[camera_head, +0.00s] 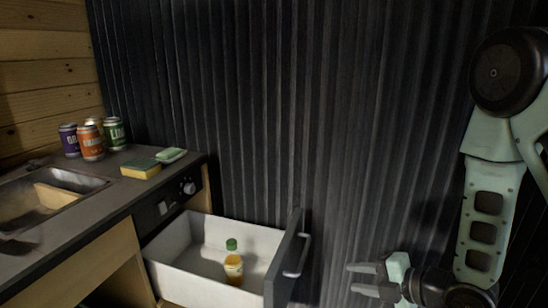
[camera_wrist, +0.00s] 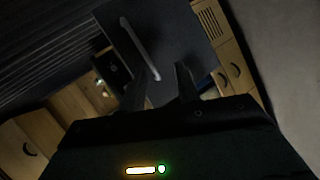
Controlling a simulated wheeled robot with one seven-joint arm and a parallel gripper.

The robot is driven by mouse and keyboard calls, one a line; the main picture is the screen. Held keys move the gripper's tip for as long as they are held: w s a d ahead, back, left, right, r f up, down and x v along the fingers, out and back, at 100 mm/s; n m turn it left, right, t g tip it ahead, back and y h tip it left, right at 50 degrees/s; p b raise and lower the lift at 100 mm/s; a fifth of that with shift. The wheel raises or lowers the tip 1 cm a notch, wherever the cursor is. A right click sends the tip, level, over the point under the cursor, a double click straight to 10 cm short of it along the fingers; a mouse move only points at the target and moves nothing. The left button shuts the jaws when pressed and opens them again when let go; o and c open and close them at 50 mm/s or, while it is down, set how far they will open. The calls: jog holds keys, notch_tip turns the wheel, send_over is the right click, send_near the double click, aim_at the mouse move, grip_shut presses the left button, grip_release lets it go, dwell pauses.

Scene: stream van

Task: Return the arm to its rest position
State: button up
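My arm stands at the right of the head view, in front of the dark corrugated wall. My gripper (camera_head: 362,279) points left, low in the picture, with its two fingers apart and nothing between them. It is to the right of the open drawer (camera_head: 208,265) and apart from the drawer's handle (camera_head: 304,254). In the wrist view my gripper (camera_wrist: 168,82) also shows its fingers spread and empty, with the dark drawer front (camera_wrist: 175,30) beyond them.
A bottle with a green cap (camera_head: 233,265) stands in the pulled-out drawer. The counter holds several cans (camera_head: 91,142), a sponge (camera_head: 141,168), a second sponge-like item (camera_head: 171,155) and a sink (camera_head: 48,195). The space between drawer and gripper looks clear.

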jog(key=s+a+r+m+g+h, duration=0.35)
jog(key=s+r+m, duration=0.25)
jog(key=s+m, duration=0.4)
jog(key=s+a+r+m+g+h, duration=0.3)
jog(key=s+r+m+g+h, duration=0.3)
jog(key=s, duration=0.6)
notch_tip(320, 180, up, 13)
jog(key=m+y+p, duration=0.1)
jog(key=p, duration=1.1)
jog(key=shift+s+d+f+m+p, duration=0.2)
jog(key=shift+s+d+m+p, duration=0.1)
jog(key=shift+s, duration=0.1)
